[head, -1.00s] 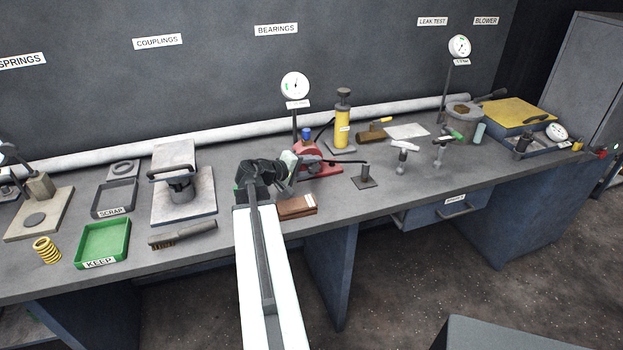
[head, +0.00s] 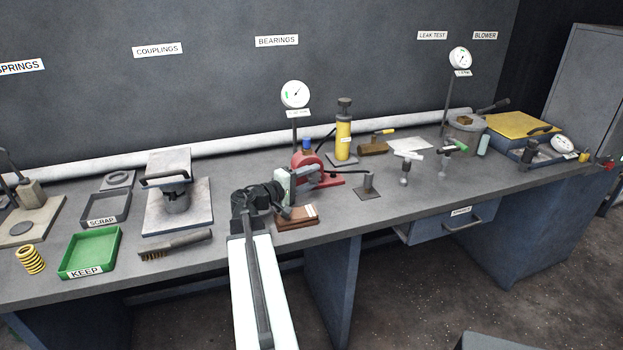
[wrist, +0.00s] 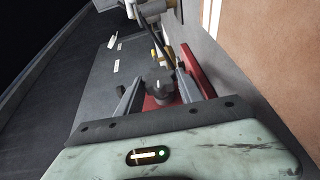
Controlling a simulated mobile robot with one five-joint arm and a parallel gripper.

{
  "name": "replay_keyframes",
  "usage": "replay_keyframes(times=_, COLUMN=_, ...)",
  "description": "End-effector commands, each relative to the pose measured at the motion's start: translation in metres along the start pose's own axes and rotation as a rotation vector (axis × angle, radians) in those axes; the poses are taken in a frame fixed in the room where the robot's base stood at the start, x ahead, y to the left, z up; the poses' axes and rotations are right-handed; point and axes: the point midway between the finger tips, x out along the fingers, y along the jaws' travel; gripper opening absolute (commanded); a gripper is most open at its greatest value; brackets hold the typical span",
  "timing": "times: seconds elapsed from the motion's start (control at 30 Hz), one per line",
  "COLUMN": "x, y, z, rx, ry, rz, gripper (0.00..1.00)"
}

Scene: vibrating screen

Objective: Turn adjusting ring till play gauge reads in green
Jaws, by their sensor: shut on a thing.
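The play gauge (head: 295,94) is a white dial with a green mark at its left side, on a post behind the red bearing stand (head: 327,177). Its needle is too small to read. My gripper (head: 307,172) reaches the left side of the red stand. In the wrist view, my gripper (wrist: 158,90) has its two grey fingers on either side of a dark lobed ring (wrist: 158,80), apparently the adjusting ring, and is shut on it. Red parts of the stand show behind and beside the fingers. In the head view, my gripper hides the ring.
A brown block (head: 297,216) lies just below my gripper. A brush (head: 175,244) and green KEEP tray (head: 90,252) are at the left.

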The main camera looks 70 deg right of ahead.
Motion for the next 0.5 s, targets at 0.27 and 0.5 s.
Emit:
replay_keyframes(times=0.27, x=-0.0006, y=-0.0014, z=0.0007, rx=0.002, ry=-0.002, rz=-0.004, gripper=0.64)
replay_keyframes(times=0.5, x=-0.0004, y=-0.0006, z=0.0005, rx=0.001, ry=-0.001, rz=-0.002, gripper=0.64)
